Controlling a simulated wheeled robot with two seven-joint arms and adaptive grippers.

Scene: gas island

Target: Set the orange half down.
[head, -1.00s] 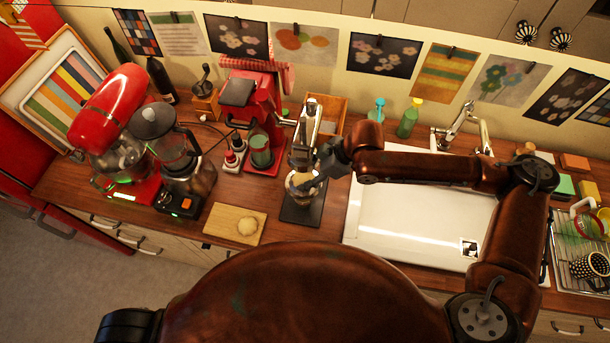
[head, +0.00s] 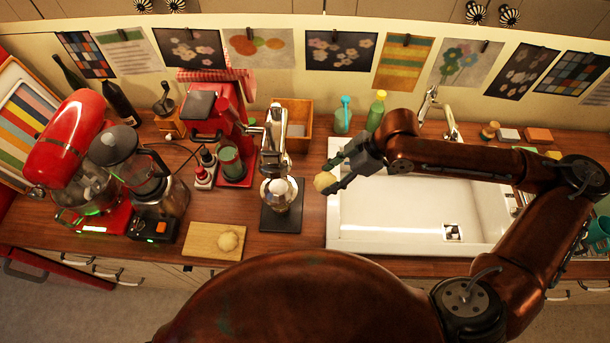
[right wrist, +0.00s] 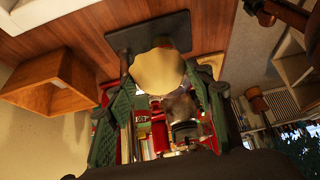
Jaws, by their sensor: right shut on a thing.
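The orange half (head: 323,181) is a pale yellow rounded piece held in my right gripper (head: 333,180). In the head view it is above the gap between the citrus press and the sink's left edge. In the right wrist view the orange half (right wrist: 158,72) sits between the two fingers, which close on its sides. A second pale half (head: 229,241) lies on the wooden cutting board (head: 203,237) left of the press. The citrus press (head: 277,190) stands on a dark base. My left gripper is out of view.
The white sink (head: 400,245) lies under my right arm. A red machine (head: 215,125) and a wooden box (head: 297,120) stand behind the press. Soap bottles (head: 376,110) stand at the sink's back edge. Bare counter (head: 308,225) shows between press and sink.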

